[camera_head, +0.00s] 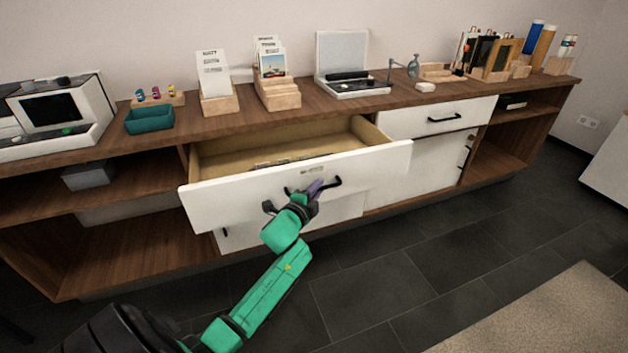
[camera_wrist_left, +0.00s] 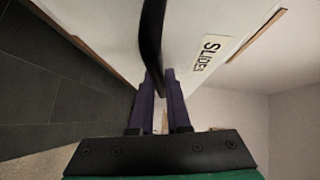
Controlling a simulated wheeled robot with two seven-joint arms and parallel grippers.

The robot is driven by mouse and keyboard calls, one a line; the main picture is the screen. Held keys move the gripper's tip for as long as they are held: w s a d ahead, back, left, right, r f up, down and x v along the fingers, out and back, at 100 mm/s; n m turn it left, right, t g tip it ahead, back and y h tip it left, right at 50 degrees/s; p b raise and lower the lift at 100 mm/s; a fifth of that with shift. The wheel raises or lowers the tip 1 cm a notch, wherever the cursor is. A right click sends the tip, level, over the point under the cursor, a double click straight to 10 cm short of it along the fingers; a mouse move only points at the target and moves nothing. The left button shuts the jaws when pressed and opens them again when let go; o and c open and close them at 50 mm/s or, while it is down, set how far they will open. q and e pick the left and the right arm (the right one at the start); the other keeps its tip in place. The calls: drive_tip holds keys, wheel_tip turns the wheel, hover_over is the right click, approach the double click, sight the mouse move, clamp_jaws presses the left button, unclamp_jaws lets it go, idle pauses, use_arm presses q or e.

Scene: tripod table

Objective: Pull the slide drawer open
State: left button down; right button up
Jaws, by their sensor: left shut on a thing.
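The slide drawer (camera_head: 375,166) has a white front and stands well out from the wooden sideboard, its light wood inside showing. Something flat and dark lies in it. In the left wrist view its label (camera_wrist_left: 207,52) reads "SLIDES". Its black bar handle (camera_head: 332,184) is at the middle of the front and also shows in the left wrist view (camera_wrist_left: 152,40). My left gripper (camera_head: 314,188), with purple fingers, is shut on the handle; the fingers lie on both sides of the bar in the left wrist view (camera_wrist_left: 160,100). My right gripper is in neither view.
A shut white drawer (camera_head: 436,117) with a black handle is to the right, above a white cupboard door. The sideboard top (camera_head: 210,122) bears a teal tray (camera_head: 149,119), card holders and other items. The dark tiled floor (camera_head: 400,260) in front is clear; a beige rug (camera_head: 555,315) lies at the lower right.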

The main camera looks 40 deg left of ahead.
use_arm(q)
drive_tip(key=shift+s+d, duration=0.65)
drive_tip(key=shift+d, duration=0.2)
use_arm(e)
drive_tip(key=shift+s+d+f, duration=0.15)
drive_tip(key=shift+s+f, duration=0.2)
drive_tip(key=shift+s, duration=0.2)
use_arm(q)
drive_tip(key=c, duration=1.2)
unclamp_jaws()
drive_tip(key=shift+o, duration=0.2)
drive_tip(key=p+v, duration=0.2)
drive_tip(key=v, duration=1.2)
drive_tip(key=shift+s, duration=0.25)
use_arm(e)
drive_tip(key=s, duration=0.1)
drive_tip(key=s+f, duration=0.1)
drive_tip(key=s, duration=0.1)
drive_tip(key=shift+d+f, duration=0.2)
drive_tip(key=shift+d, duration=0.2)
